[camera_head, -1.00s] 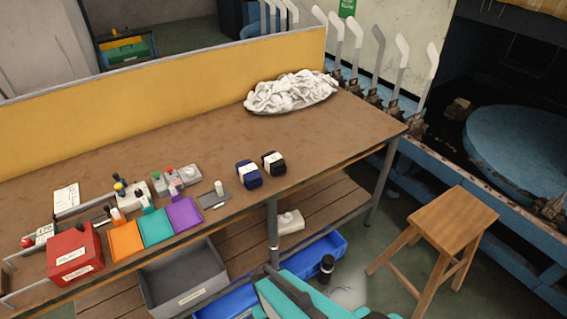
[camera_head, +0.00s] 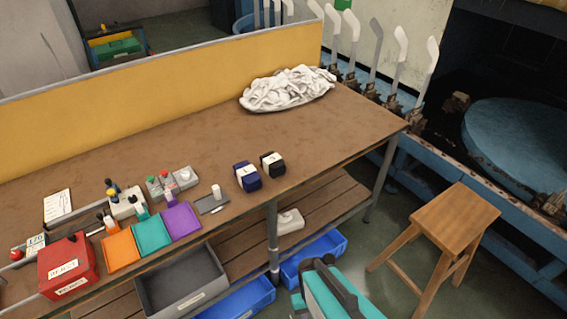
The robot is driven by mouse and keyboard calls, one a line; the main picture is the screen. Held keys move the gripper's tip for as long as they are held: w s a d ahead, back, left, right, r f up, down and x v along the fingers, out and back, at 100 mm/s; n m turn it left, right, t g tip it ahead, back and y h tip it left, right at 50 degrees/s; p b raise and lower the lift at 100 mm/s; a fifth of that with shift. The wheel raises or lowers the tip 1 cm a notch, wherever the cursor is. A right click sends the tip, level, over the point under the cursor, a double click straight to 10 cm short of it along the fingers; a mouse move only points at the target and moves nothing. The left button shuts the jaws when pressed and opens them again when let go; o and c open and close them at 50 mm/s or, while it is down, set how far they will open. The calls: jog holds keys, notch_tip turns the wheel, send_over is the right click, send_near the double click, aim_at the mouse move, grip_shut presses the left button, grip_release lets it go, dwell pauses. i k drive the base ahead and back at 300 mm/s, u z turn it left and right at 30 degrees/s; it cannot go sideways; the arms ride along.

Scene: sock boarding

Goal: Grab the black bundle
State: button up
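The black bundle (camera_head: 273,165) is a small dark block with a white label band. It sits upright on the brown workbench (camera_head: 200,130) near its front edge, right of the middle. A similar navy-blue bundle (camera_head: 248,177) with a white band stands just to its left, with a small gap between them. A teal and dark part of my arm shows at the bottom centre, below and in front of the bench edge, apart from both bundles. I cannot make out my gripper's fingers in this view.
A white cloth heap (camera_head: 288,89) lies at the back right of the bench. Colored trays (camera_head: 152,234), small bottles and a red box (camera_head: 68,264) fill the left front. A wooden stool (camera_head: 440,225) stands right of the bench. The bench between bundles and cloth is clear.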

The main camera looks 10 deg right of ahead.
aim_at(272, 164)
jog(key=z, duration=0.1)
jog(key=k, duration=1.4)
jog(key=u, duration=1.1)
jog(key=i, duration=1.05)
jog(key=z, duration=0.05)
